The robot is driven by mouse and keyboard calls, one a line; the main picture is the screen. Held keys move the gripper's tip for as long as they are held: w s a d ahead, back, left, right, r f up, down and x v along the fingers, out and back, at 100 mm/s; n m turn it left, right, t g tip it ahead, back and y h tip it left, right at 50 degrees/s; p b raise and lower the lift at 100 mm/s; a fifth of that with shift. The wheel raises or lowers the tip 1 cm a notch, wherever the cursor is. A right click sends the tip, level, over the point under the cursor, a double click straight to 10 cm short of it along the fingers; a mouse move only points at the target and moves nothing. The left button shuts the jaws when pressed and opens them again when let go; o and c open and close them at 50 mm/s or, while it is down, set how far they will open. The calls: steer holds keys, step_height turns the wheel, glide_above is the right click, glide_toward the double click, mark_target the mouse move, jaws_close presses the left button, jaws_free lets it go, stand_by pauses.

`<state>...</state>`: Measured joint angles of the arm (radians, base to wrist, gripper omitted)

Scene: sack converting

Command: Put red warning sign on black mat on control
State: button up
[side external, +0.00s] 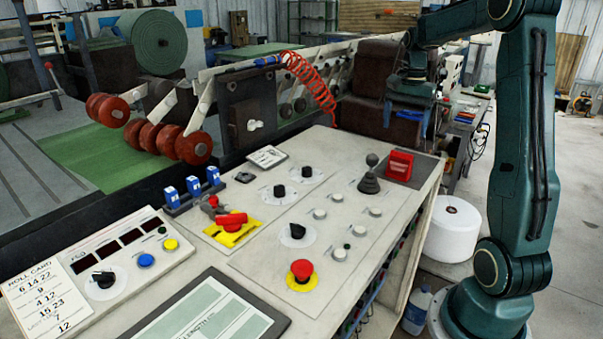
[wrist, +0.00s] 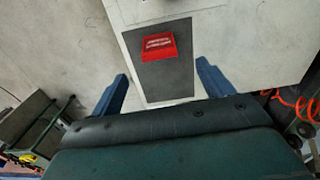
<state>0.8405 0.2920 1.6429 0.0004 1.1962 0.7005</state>
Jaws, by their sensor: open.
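The red warning sign (side external: 399,163) sits on the dark mat (side external: 427,169) at the far right corner of the control panel's top. The wrist view also shows the sign (wrist: 159,46), with pale lettering, on the upper part of the mat (wrist: 168,84). My gripper (side external: 405,130) is open and empty, behind and above the sign in the side view. In the wrist view my gripper's (wrist: 162,68) two blue fingers stand apart, one on each side of the mat; neither touches the sign.
A black joystick (side external: 370,180) stands just left of the mat. Knobs, white buttons and a red mushroom button (side external: 301,270) cover the panel (side external: 270,255). A coiled red hose (side external: 315,85) hangs behind it. A white roll (side external: 453,228) stands on the floor to the right.

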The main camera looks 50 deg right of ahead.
steer(key=a+r+n+t+h, duration=0.1)
steer(key=a+r+n, duration=0.25)
steer(key=a, duration=0.55)
steer(key=a+r+n+t, duration=0.15)
steer(key=a+n, duration=0.35)
steer(key=a, duration=0.5)
steer(key=s+a+f+n+t+y, duration=0.1)
steer(key=s+a+f+n+t, duration=0.1)
steer(key=s+a+n, duration=0.7)
steer(key=s+a+t, duration=0.1)
steer(key=s+a, duration=0.1)
steer(key=a, duration=0.2)
steer(key=shift+s+a+f, duration=0.2)
steer(key=shift+a, duration=0.15)
